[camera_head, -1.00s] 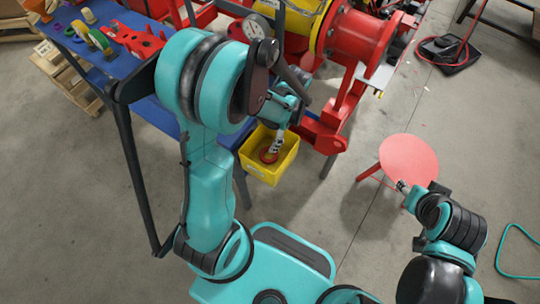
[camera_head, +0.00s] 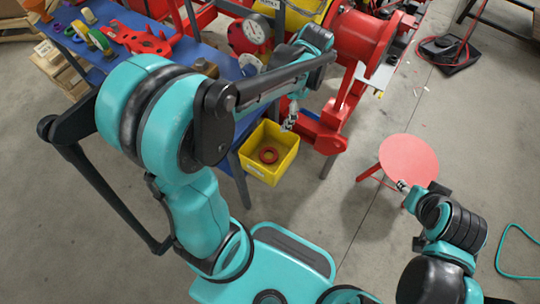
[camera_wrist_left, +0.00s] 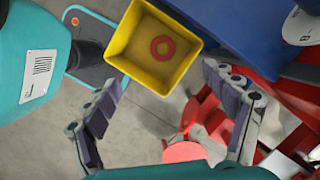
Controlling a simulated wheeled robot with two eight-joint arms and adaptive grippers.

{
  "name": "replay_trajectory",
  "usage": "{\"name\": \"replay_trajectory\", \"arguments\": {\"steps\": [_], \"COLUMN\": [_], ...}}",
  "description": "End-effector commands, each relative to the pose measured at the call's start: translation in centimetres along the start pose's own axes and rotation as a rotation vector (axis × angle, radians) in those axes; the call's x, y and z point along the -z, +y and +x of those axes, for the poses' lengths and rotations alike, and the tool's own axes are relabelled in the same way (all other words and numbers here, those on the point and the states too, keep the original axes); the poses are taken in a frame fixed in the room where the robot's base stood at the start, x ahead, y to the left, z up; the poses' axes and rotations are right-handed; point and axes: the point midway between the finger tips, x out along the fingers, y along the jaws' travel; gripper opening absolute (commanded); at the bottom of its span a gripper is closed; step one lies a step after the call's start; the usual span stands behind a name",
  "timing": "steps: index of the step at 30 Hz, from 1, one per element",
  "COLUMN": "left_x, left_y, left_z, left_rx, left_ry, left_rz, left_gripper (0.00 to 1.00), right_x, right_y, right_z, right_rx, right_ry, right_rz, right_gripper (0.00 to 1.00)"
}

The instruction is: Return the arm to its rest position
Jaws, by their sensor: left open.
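My left arm reaches in from the left across the head view and bends back at its elbow. Its gripper (camera_head: 290,117) hangs above the right rim of a yellow bin (camera_head: 284,164). In the left wrist view the gripper (camera_wrist_left: 163,78) has its fingers spread wide with nothing between them. The ring (camera_head: 268,155) also shows in the head view. My right gripper (camera_head: 403,186) is small at the lower right, and its jaws cannot be made out.
A blue table (camera_head: 226,64) at the upper left carries several coloured parts. The red pump skid (camera_head: 362,40) with a gauge (camera_head: 256,30) stands close beyond my left wrist. A red round stool (camera_head: 408,158) is near my right gripper. Bare floor lies between.

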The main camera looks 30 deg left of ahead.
Motion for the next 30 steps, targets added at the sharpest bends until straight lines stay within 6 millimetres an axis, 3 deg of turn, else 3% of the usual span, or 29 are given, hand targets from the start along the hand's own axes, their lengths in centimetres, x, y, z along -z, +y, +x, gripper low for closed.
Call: {"name": "replay_trajectory", "arguments": {"steps": [14,24,30], "left_x": [-0.4,-2.3,-2.9], "left_y": [0.5,5.0,7.4], "left_z": [-0.4,-3.0,-3.5], "left_rx": [0.022,0.165,0.176], "left_ry": [0.032,0.411,0.667], "left_rz": [-0.039,-0.464,-0.722], "left_gripper": [0.84,0.84,0.84], "right_x": [0.0,0.0,0.0], "right_y": [0.0,0.0,0.0], "right_z": [0.0,0.0,0.0], "right_rx": [0.000,0.000,0.000], "right_ry": [0.000,0.000,0.000], "right_rz": [0.000,0.000,0.000], "right_gripper": [0.40,0.40,0.40]}}
